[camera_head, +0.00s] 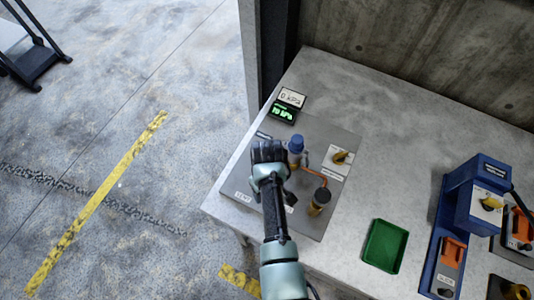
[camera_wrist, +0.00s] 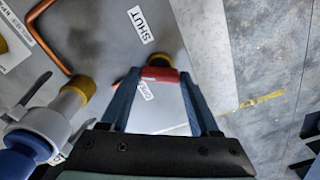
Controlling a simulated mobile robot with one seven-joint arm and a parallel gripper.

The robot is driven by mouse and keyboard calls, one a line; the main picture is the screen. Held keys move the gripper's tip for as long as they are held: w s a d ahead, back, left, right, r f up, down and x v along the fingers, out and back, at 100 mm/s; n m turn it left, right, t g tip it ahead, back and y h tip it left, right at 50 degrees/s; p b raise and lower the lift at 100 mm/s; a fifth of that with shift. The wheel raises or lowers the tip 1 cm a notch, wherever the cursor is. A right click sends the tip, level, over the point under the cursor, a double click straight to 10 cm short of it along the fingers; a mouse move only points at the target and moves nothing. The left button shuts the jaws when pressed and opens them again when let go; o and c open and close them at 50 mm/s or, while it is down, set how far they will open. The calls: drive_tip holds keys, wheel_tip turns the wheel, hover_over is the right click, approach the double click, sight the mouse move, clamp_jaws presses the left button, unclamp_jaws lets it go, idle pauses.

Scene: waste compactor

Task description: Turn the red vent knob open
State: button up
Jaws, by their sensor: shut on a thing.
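The red vent knob (camera_wrist: 160,74) shows in the wrist view between my fingertips, in front of a brass-coloured fitting on the grey panel. Its red bar lies roughly crosswise in that view. A "SHUT" label (camera_wrist: 141,25) lies above and left of it, and an "OPEN" label (camera_wrist: 145,91) shows below it between the fingers. My gripper (camera_wrist: 161,76) is shut on the red knob, one blue finger at each end of the bar. In the head view my gripper (camera_head: 268,152) is over the panel's left part and hides the knob.
A blue-capped valve (camera_head: 296,146) stands close right of my gripper, with copper pipe and a brass-coloured cylinder (camera_head: 319,200) beyond. A display with green digits (camera_head: 283,113) is behind. A green tray (camera_head: 385,246) and blue machine (camera_head: 468,205) are farther right.

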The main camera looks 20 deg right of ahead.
drive_tip(key=n, duration=0.5)
drive_tip(key=shift+w+r+n+p, duration=0.1)
drive_tip(key=shift+n+p, duration=0.3)
idle(0.4)
drive_tip(key=o, duration=1.4)
drive_tip(key=shift+c, duration=0.2)
wheel_tip(320, 180, up, 13)
drive_tip(key=b, duration=0.1)
